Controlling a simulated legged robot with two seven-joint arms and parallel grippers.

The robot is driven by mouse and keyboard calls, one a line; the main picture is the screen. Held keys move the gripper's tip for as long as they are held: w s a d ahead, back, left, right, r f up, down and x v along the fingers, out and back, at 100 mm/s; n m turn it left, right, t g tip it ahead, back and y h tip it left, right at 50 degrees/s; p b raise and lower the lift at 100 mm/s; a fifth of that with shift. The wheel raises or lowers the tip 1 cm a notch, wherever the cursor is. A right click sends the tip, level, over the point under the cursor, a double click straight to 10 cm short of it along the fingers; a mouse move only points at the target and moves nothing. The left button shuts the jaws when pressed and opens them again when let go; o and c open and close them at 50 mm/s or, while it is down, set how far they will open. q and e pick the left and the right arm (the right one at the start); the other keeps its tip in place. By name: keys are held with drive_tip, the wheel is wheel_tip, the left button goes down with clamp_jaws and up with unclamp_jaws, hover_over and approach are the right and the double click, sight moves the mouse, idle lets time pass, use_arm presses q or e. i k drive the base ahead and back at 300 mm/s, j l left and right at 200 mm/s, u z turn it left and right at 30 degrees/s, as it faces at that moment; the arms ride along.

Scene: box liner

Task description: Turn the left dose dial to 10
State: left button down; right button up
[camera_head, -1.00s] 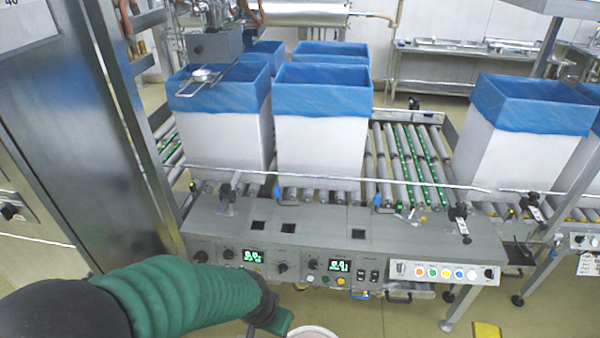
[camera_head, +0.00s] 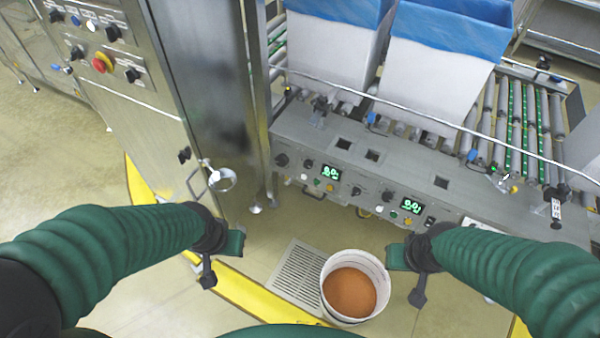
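The grey control panel has a left green display (camera_head: 330,172) and a right green display (camera_head: 411,205); their digits are too small to read surely. A black knob (camera_head: 281,160) sits at the panel's left end, with a smaller dark knob (camera_head: 308,163) left of the left display. Another black knob (camera_head: 357,191) sits between the displays. I cannot tell which is the left dose dial by label. My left gripper (camera_head: 222,262) is open and empty, below and left of the panel, apart from the knobs. My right gripper (camera_head: 406,277) is open and empty below the panel.
A white bucket of orange-brown material (camera_head: 349,292) stands on the floor between my grippers, beside a floor grate (camera_head: 298,272). A steel cabinet with a handle (camera_head: 221,180) stands left. A metal rail (camera_head: 440,125) runs above the panel, before white boxes with blue liners (camera_head: 430,75).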

sight(308, 164)
drive_tip(key=i+j, duration=0.1)
drive_tip(key=j, duration=0.25)
drive_tip(key=i+j+u, duration=0.1)
drive_tip(key=j, duration=0.25)
drive_tip(key=i+j+u, duration=0.1)
drive_tip(key=j, duration=0.3)
drive_tip(key=i+j, duration=0.1)
drive_tip(key=j, duration=0.25)
drive_tip(key=i+j+u, duration=0.1)
drive_tip(key=j, duration=0.2)
